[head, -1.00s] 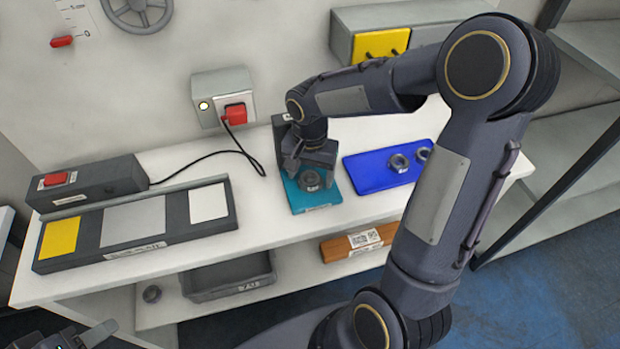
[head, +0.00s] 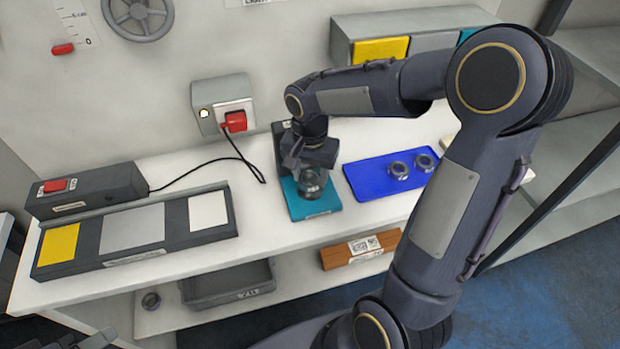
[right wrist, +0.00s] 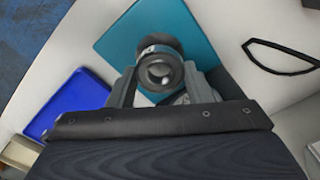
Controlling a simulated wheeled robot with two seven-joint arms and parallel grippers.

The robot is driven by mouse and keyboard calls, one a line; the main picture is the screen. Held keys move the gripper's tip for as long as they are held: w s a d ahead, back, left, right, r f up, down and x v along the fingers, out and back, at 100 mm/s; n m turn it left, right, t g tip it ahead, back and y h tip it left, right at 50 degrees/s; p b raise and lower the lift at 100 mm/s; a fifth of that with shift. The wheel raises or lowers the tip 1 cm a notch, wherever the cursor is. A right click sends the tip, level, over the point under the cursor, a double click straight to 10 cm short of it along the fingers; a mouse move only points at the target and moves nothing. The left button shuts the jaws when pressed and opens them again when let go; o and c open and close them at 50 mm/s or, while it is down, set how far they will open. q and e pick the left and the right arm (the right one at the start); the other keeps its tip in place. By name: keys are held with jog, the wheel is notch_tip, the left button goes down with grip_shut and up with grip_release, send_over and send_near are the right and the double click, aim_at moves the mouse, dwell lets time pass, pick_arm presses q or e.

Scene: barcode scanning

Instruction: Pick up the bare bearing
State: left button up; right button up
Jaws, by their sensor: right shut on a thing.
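A metal bearing (right wrist: 160,70), a dark ring with a bright inner bore, sits between the fingers of my right gripper (right wrist: 163,82) in the right wrist view. The right gripper is shut on it, over the teal mat (head: 322,208). In the head view the bearing (head: 312,183) shows just under the right gripper (head: 312,172). Whether it is clear of the mat is hard to tell. Two more ring-shaped bearings, one (head: 399,170) and another (head: 426,162), lie on the blue mat (head: 371,183) to the right. Part of my left gripper (head: 97,338) shows at the bottom left edge; its fingers are unclear.
A dark tray with yellow, grey and white panels (head: 133,230) lies on the left of the white table. A black box with a red switch (head: 88,190) stands behind it. A cable (head: 243,155) runs to the wall socket. A grey bin (head: 228,285) is on the shelf below.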

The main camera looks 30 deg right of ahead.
jog(key=s+a+r+b, duration=0.2)
jog(key=s+a+r, duration=0.5)
jog(key=s+r, duration=0.3)
jog(key=shift+s+a+r, duration=0.2)
jog(key=shift+s+r, duration=0.15)
jog(key=shift+s, duration=0.65)
